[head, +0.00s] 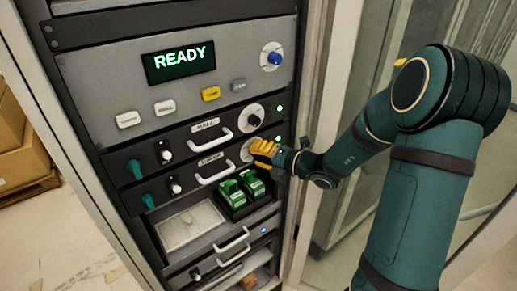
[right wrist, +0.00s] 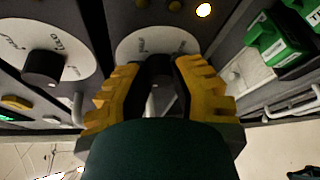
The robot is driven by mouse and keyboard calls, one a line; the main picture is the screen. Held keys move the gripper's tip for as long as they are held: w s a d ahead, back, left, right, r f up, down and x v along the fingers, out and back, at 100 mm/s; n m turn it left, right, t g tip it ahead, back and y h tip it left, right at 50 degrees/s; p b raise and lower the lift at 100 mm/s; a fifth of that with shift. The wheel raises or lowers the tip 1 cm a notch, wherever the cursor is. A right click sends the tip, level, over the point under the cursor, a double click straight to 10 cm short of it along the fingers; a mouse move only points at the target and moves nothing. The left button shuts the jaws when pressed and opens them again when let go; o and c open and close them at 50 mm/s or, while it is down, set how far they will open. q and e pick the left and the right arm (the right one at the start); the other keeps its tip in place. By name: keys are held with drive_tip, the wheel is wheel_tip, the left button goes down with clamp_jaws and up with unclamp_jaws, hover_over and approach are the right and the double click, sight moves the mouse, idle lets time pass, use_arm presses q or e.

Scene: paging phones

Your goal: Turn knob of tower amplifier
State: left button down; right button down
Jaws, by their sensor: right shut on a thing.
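The tower amplifier (head: 211,160) is the second of two slim rack units in the head view, its label partly legible, below the one marked HALL. Its dark knob (right wrist: 159,66) sits on a white dial (right wrist: 130,44) in the right wrist view. My right gripper (head: 259,152) has its yellow fingers on either side of this knob and is shut on it. In the wrist view my gripper (right wrist: 158,85) hides part of the knob and dial. In the head view the fingers cover most of the dial. My left gripper is not in view.
The HALL knob (head: 255,117) is just above on its own dial. A READY screen (head: 179,62) and blue knob (head: 272,55) are higher up. Metal handles (head: 213,177) stick out nearby. Green blocks (head: 231,193) sit just below my gripper. The rack's right frame is close.

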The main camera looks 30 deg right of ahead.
drive_tip(key=shift+d+r+m+t+y+p, duration=0.1)
drive_tip(key=shift+m+t+y+p, duration=0.45)
drive_tip(key=shift+m, duration=0.85)
drive_tip(key=c, duration=0.7)
unclamp_jaws()
drive_tip(key=shift+c, duration=0.2)
drive_tip(key=v, duration=1.2)
